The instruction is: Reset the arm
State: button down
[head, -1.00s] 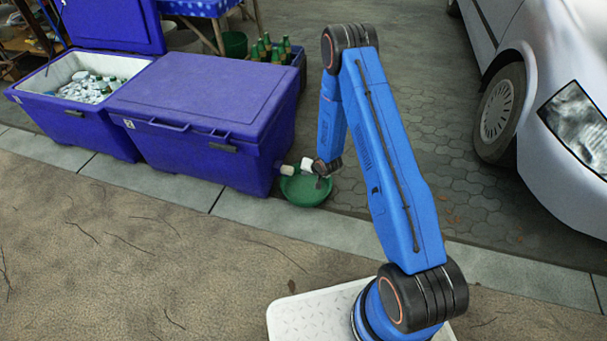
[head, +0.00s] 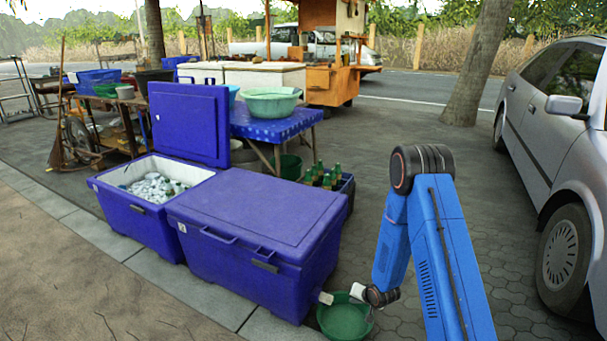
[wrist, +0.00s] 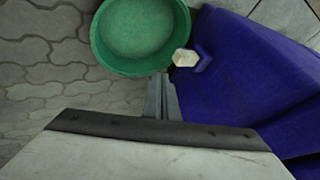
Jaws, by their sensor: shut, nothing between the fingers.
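My gripper (wrist: 161,82) shows in the wrist view as grey fingers pressed together, shut and empty. It appears over the near rim of a round green basin (wrist: 140,28). In the head view the blue arm bends down to its dark wrist, just right of and above the same green basin (head: 344,320), which stands on the pavement. The fingers are hard to make out there, and the arm's base is out of frame.
A closed blue cooler (head: 258,215) stands left of the basin, its pale spout (wrist: 185,57) close to the rim. An open cooler (head: 136,212), a crate of green bottles (head: 345,184) and a silver car (head: 565,165) stand around. Paving between arm and car is clear.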

jog(key=s+d+r+n+h, duration=0.1)
jog(key=d+r, duration=0.1)
jog(key=r, duration=0.7)
jog(key=s+d+r+h, duration=0.1)
jog(key=r, duration=0.9)
jog(key=s+d+r+n, duration=0.1)
jog(key=s+r, duration=0.4)
jog(key=r, duration=0.4)
jog(key=s+d+r, duration=0.2)
jog(key=s+r, duration=0.3)
jog(key=r, duration=0.3)
jog(key=s+r+n, duration=0.1)
jog(key=s+r, duration=0.3)
jog(key=s, duration=0.7)
jog(key=s+r+g, duration=0.1)
jog(key=s+r, duration=0.4)
jog(key=s, duration=0.6)
jog(key=s+a+r+n+g, duration=0.1)
jog(key=s+r, duration=0.4)
jog(key=s, duration=0.6)
jog(key=shift+r+n, duration=0.2)
jog(key=shift+n, duration=0.1)
jog(key=c, duration=2.4)
grip_release()
jog(key=shift+c, duration=0.2)
